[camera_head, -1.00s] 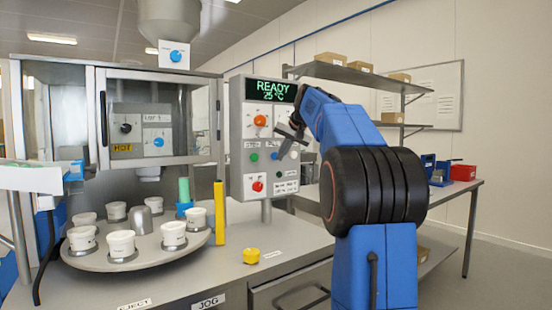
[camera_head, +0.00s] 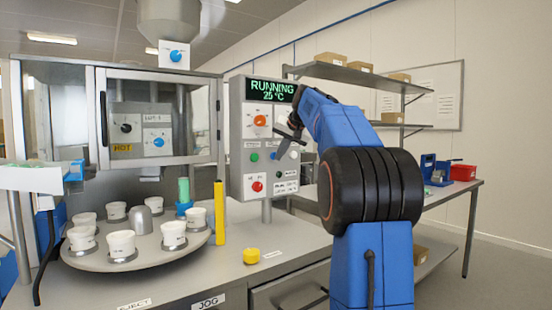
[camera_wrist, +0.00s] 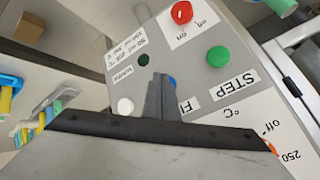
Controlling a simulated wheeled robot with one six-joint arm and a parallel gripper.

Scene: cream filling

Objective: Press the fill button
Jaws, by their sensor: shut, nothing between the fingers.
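The fill button is a blue button (camera_wrist: 172,80) on the grey control panel (camera_head: 236,130). In the wrist view most of it is hidden behind my gripper (camera_wrist: 163,80), and its label (camera_wrist: 188,105) shows only "FI". My gripper's fingers are shut with nothing between them. Their tips overlap the button in the picture; I cannot tell whether they touch it. In the head view my gripper (camera_head: 279,151) is in front of the panel's middle button row. The panel's display (camera_head: 271,90) reads "RUNNING 25 °C" in green.
A green STEP button (camera_wrist: 218,57), a white button (camera_wrist: 125,106) and a red on/off knob (camera_wrist: 182,12) surround the fill button. An orange knob (camera_head: 260,120) is higher on the panel. A turntable (camera_head: 150,254) with several white cups stands to the left.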

